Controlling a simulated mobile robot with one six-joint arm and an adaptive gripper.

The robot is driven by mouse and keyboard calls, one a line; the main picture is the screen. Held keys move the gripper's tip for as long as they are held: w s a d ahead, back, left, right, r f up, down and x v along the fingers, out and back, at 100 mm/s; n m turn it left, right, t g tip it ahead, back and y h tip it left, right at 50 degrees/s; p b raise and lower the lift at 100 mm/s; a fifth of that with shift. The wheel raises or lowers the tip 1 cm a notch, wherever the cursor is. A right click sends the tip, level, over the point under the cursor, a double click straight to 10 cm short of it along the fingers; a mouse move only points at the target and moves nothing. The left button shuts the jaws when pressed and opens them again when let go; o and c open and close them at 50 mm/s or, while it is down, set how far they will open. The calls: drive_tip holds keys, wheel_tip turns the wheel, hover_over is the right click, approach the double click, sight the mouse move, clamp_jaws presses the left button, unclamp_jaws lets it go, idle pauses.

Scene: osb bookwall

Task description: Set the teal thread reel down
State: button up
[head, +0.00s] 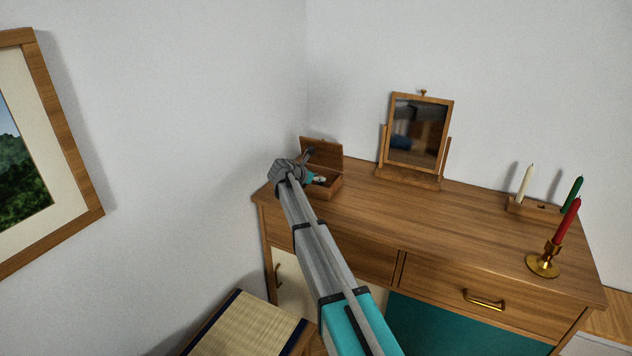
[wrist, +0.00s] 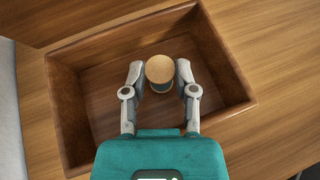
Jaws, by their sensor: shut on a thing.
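The thread reel (wrist: 160,70) shows in the wrist view as a round, pale wooden end with a little teal thread below it. My gripper (wrist: 160,76) is shut on it, one finger on each side. The reel is over the inside of an open wooden box (wrist: 63,115), between its walls. I cannot tell whether it touches the box floor. In the head view my gripper (head: 318,179) is at the box (head: 334,187), whose lid (head: 322,152) stands open at the back. The reel is too small there to make out.
The box stands at the left end of a wooden dresser (head: 400,220). A tilting mirror (head: 417,130) stands behind, to its right. A red candle in a brass holder (head: 543,264) and a candle block (head: 530,209) stand at the right. The middle of the top is clear.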

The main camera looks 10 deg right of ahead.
drive_tip(key=shift+f, duration=0.1)
drive_tip(key=o, duration=0.9)
drive_tip(key=shift+r, duration=0.25)
drive_tip(key=shift+p+v, duration=2.9)
drive_tip(key=shift+v, duration=3.1)
drive_tip(key=shift+f, duration=0.15)
